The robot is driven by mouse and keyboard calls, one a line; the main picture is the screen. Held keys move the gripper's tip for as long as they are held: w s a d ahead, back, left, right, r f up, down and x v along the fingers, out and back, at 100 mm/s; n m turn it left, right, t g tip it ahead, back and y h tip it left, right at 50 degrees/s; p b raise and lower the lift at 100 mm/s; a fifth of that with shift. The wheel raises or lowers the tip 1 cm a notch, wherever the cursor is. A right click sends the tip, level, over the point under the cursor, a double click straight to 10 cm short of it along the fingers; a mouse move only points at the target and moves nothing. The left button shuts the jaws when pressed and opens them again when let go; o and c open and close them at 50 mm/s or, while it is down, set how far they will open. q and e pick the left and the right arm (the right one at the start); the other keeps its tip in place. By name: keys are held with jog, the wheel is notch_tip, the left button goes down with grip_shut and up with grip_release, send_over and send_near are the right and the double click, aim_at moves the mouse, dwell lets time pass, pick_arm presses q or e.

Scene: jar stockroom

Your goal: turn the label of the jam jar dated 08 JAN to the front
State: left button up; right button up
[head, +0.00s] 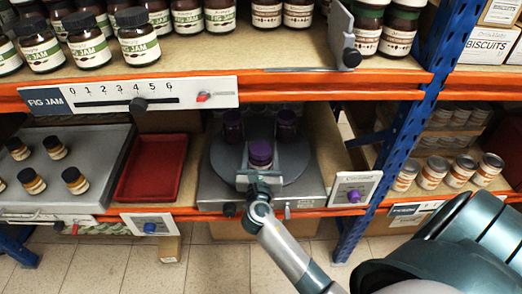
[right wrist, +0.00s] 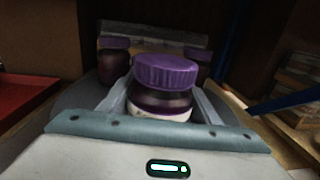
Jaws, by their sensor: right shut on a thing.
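A jam jar with a purple lid (head: 260,150) stands at the front of a round grey turntable (head: 222,160) on the lower shelf. My right gripper (head: 259,172) reaches in from the front and is shut on this jar. In the right wrist view the jar (right wrist: 165,75) sits between the fingers, with a strip of pale label low on its side. Two more purple-lidded jars stand behind it, one on the left (head: 232,125) and one on the right (head: 287,124). No date is readable on any of them. My left gripper is not in view.
A red tray (head: 152,168) lies left of the turntable, and a grey tray with small jars (head: 110,150) lies beyond it. The upper shelf edge (head: 290,92) runs above the jars. A blue upright (head: 400,140) stands on the right.

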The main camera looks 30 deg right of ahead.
jog(key=shift+f, duration=0.2)
dwell(0.6)
jog(key=o, duration=1.8)
jog(key=shift+f, duration=0.1)
jog(key=shift+o, duration=0.2)
jog(key=v, duration=1.7)
jog(key=shift+s+a, duration=0.15)
jog(key=shift+s, duration=0.05)
jog(key=shift+c, duration=0.4)
